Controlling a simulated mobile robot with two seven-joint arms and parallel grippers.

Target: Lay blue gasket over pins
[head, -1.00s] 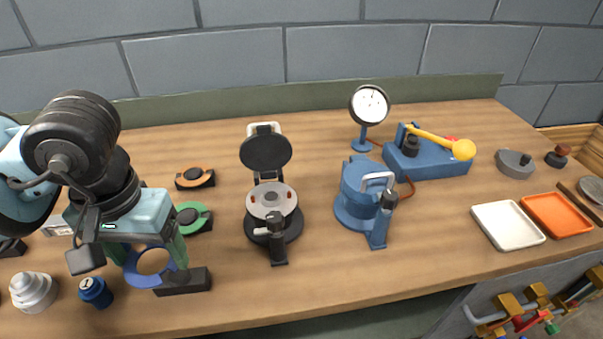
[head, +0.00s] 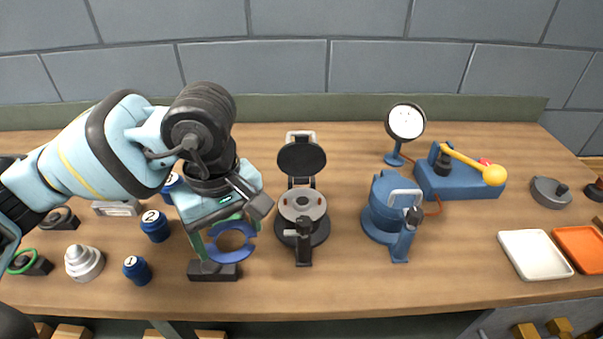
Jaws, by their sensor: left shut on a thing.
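The blue gasket (head: 236,254) is a flat ring held in my left gripper (head: 228,236), whose green fingers are shut on it. The gasket is in the air, in front of and left of the open casing. The open casing (head: 302,232) is round and dark with a light grey inner face (head: 303,195). Small orange-brown pins show on that face but are hard to make out. Its black lid (head: 302,158) is tipped up at the back. The gasket is apart from the pins. My right gripper is not in view.
A black block (head: 214,271) lies below the gasket. A closed blue casing (head: 385,210) stands to the right, with a dial gauge (head: 405,122) and a blue press with a yellow-knobbed lever (head: 455,180) beyond. Blue numbered weights (head: 137,270) stand left. Bare wood lies in front of the casings.

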